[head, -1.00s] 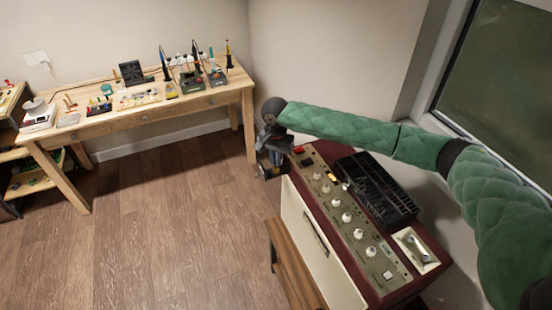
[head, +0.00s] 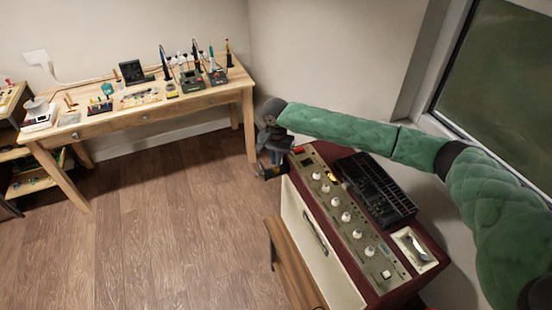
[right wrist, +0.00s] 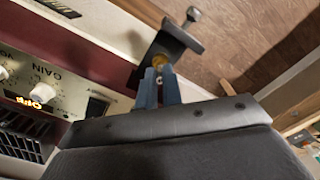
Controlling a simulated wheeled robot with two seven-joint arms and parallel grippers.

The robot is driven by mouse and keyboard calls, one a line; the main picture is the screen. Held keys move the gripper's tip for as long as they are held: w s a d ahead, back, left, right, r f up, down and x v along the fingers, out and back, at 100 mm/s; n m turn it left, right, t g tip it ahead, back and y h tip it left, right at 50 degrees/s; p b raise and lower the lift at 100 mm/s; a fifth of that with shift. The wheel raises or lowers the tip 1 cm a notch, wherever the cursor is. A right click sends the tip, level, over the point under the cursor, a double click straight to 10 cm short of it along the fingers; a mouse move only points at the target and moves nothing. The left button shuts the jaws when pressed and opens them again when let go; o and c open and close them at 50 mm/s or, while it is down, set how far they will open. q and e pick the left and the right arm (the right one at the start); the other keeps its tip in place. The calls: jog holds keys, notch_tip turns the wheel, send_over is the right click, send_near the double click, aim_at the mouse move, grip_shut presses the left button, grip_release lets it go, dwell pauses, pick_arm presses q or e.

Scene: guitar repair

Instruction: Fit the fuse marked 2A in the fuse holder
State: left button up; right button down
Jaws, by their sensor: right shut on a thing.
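My right gripper (head: 270,170) is at the far left end of the amplifier (head: 352,240), with its arm reaching in from the right. In the right wrist view its two blue fingers (right wrist: 159,88) are close together on a small pale, metallic piece, likely the fuse (right wrist: 158,79); no marking is readable. Just beyond the fingertips is a brass-coloured round part (right wrist: 160,62) at a black bracket (right wrist: 176,43) with a knob. I cannot tell whether this is the fuse holder, or whether the held piece touches it. My left gripper is not in view.
The amplifier's panel has white knobs and a lit orange switch (head: 332,178). A small tray (head: 414,248) sits on its right end. A wooden workbench (head: 150,112) with tools stands at the back left. The wooden floor (head: 170,220) between is clear.

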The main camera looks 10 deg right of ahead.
jog(key=shift+f, duration=0.7)
dwell(0.6)
jog(key=c, duration=1.1)
grip_release()
jog(key=shift+r+p, duration=1.35)
jog(key=shift+p, duration=0.15)
jog(key=shift+r+p, duration=0.75)
jog(key=shift+r, duration=1.9)
